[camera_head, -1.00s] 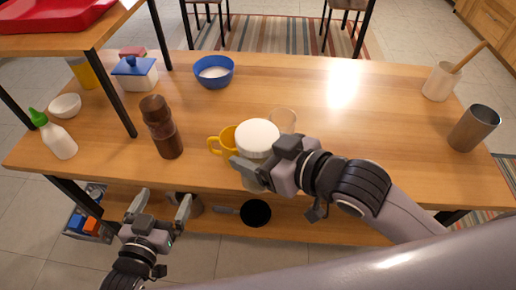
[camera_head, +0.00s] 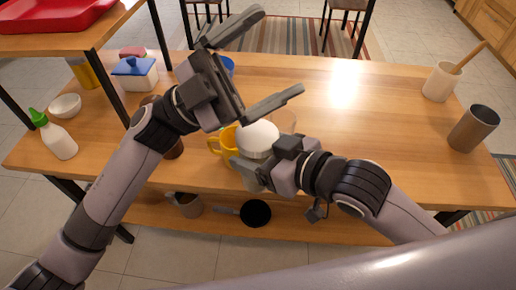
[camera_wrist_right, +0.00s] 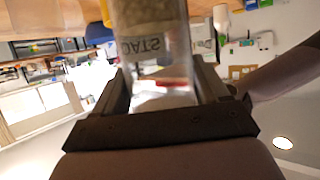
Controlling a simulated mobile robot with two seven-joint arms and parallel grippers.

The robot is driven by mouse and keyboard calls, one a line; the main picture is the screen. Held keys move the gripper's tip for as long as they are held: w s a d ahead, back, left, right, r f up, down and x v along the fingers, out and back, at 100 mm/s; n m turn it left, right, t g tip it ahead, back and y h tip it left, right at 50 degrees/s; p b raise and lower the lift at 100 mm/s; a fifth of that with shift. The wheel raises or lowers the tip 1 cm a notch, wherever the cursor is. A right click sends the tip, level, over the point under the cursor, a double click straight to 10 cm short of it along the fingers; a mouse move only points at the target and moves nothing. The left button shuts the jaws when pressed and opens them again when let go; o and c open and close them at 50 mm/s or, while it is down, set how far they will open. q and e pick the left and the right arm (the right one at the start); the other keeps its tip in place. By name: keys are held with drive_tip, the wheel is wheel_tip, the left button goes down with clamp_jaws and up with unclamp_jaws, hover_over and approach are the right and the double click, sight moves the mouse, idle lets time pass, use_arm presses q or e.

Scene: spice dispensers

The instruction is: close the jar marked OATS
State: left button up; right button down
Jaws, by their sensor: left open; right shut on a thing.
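The OATS jar (camera_wrist_right: 152,32) is clear with pale contents. Its label shows upside down in the right wrist view, between the fingers of my right gripper (camera_wrist_right: 165,88). In the head view a white lid (camera_head: 258,138) sits at the jar's top; whether it is fully seated I cannot tell. My right gripper (camera_head: 256,174) is shut on the jar's body at the table's front edge and hides most of it. My left gripper (camera_head: 281,50) is open and empty, its fingers spread above the table, up and left of the lid.
A yellow mug (camera_head: 221,142) stands close left of the jar, and a clear glass (camera_head: 284,120) is just behind it. A dark brown bottle (camera_head: 175,147) and blue bowl (camera_head: 229,66) are partly hidden by my left arm. The table's right-middle is clear.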

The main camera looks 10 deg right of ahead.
use_arm(q)
drive_tip(key=s+d+m+g+y, duration=0.5)
drive_tip(key=s+m+g+y, duration=0.1)
drive_tip(key=m+g+y, duration=0.15)
drive_tip(key=n+t+y, duration=0.6)
drive_tip(key=t+y, duration=0.4)
drive_tip(key=y, duration=0.7)
hover_over(257, 133)
wheel_tip(257, 133, down, 5)
drive_tip(key=shift+f, duration=0.1)
drive_tip(key=shift+f+m, duration=0.15)
drive_tip(key=shift+m, duration=0.1)
drive_tip(key=shift+f, duration=3.9)
